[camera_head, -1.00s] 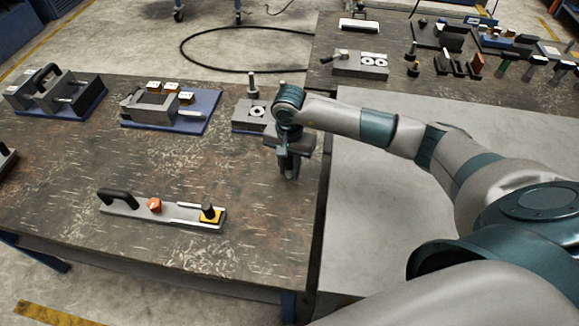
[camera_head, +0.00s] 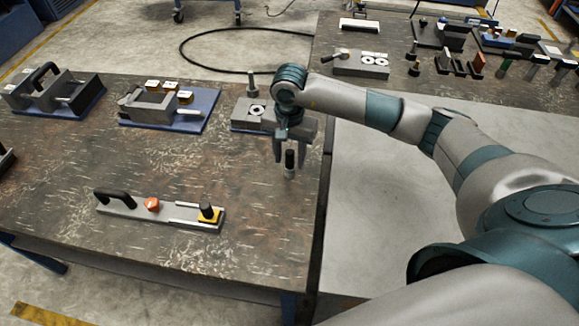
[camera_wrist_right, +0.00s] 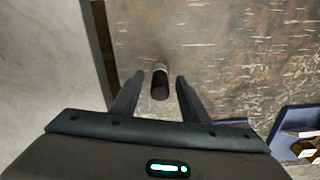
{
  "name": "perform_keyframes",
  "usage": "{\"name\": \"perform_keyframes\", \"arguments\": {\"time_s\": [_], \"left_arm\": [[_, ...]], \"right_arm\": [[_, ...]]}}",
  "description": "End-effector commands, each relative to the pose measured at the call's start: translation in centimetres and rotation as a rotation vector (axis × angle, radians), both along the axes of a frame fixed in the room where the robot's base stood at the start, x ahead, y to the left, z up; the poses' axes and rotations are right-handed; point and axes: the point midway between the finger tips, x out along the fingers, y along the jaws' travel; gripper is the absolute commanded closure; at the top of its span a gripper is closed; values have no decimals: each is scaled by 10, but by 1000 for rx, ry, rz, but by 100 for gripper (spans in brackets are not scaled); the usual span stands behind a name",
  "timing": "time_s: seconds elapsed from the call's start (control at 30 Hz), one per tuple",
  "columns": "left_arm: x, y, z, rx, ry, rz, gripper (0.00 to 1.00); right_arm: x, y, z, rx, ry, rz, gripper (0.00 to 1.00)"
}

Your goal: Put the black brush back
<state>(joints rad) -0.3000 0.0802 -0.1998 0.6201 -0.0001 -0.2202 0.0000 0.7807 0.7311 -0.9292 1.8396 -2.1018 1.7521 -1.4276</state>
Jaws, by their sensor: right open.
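The black brush (camera_head: 290,164) stands upright on the dark worktable near its right edge. It looks like a short black cylinder with a lighter band at its lower end, and it also shows in the wrist view (camera_wrist_right: 160,84). My right gripper (camera_head: 289,156) is open above and around the top of the brush. In the wrist view the fingertips (camera_wrist_right: 159,80) are spread on both sides of it with a gap. A grey block (camera_head: 245,117) with a round ringed hole and a dark-topped upright handle sits on a blue base just behind the gripper. My left gripper is not in view.
A grey bar fixture (camera_head: 180,214) with a black handle and orange knob lies at front. Grey fixtures on blue plates (camera_head: 207,112) line the back. A second table (camera_head: 440,91) holds several tools. The table's middle is clear.

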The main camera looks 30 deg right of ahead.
Motion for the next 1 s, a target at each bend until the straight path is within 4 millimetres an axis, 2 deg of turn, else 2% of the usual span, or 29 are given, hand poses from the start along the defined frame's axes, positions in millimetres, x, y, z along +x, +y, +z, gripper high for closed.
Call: {"name": "perform_keyframes", "arguments": {"time_s": [0.1, 0.4, 0.6, 1.0], "left_arm": [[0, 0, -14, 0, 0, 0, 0], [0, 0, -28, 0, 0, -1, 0], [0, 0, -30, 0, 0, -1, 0], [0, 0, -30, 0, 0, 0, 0]], "right_arm": [[2, 0, 21, 1, -6, 2, 59], [1, 0, 64, 0, -3, 0, 59], [0, 0, 75, -1, -1, 1, 59], [0, 0, 76, 0, 0, 0, 59]]}}
